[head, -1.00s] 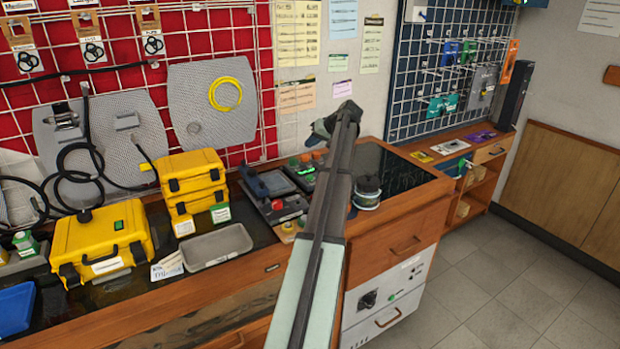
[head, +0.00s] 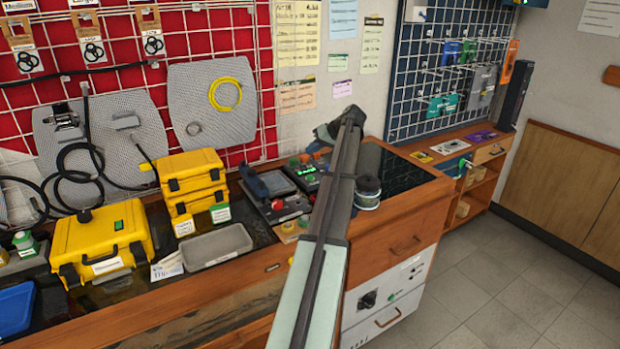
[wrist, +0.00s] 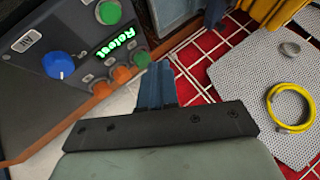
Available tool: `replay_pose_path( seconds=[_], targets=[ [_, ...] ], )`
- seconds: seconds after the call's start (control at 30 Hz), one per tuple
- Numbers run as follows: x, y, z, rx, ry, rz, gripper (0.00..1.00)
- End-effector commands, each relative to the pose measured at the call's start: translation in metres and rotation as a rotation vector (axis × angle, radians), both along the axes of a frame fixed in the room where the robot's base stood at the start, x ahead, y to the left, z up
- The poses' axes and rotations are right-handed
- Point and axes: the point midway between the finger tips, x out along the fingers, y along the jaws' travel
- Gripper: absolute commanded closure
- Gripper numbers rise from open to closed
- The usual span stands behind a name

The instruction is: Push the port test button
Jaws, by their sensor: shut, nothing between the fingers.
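The control panel (wrist: 80,60) fills the upper left of the wrist view. It carries a blue knob (wrist: 59,65), a large green button (wrist: 109,12), a lit green display (wrist: 116,41) and a row of small orange and green buttons, including an orange one (wrist: 122,74) and a green one (wrist: 141,60). I cannot read which is the port test button. My gripper (wrist: 157,72) is shut and empty, its blue fingertips close to the end of that row; contact cannot be judged. In the head view my arm partly hides the panel (head: 309,171).
Left of the panel on the bench are a grey tray (head: 217,246), yellow cases (head: 103,243) and a blue bin (head: 15,308). A dark round spool (head: 367,190) stands right of my arm. A red grid wall (head: 150,100) rises behind.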

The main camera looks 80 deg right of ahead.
Motion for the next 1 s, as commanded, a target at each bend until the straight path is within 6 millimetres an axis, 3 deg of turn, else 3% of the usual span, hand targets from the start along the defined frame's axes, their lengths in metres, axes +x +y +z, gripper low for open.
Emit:
replay_pose_path(
  seconds=[0.6, 1.0],
  targets=[
    [0.0, 0.0, -0.068, 0.0, 0.0, 0.0, 1.0],
    [0.0, 0.0, -0.076, 0.0, 0.0, 0.0, 1.0]
  ],
)
